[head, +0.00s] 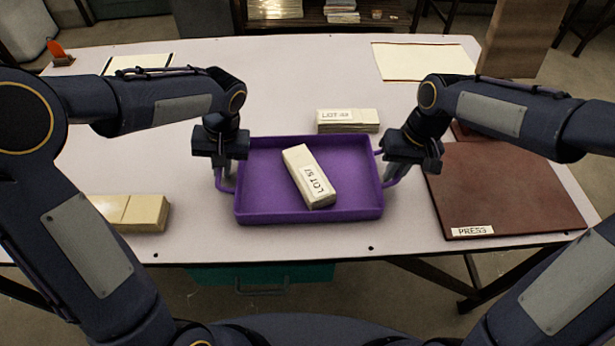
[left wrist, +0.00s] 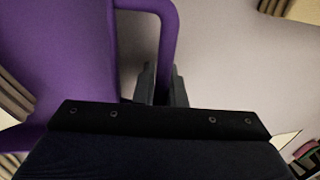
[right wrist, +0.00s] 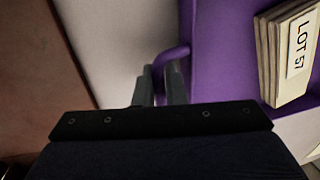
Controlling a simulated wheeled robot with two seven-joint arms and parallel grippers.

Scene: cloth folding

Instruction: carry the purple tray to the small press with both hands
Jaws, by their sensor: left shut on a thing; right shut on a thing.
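The purple tray (head: 262,207) is near the front middle of the table in the head view, with a cream block labelled LOT 57 (head: 301,163) lying askew inside it. My left gripper (head: 222,170) is shut on the tray's left handle, which also shows in the left wrist view (left wrist: 166,30). My right gripper (head: 396,172) is shut on the right handle, which also shows in the right wrist view (right wrist: 172,55). The brown press board (head: 510,190), with a PRESS label (head: 472,231), lies right of the tray. I cannot tell whether the tray is lifted.
Another labelled cream stack (head: 347,121) lies just behind the tray. Cream blocks (head: 140,212) sit at the table's left front. Papers (head: 424,60) lie at the back right, near an upright brown board (head: 521,38). Bare table (head: 310,245) shows in front of the tray.

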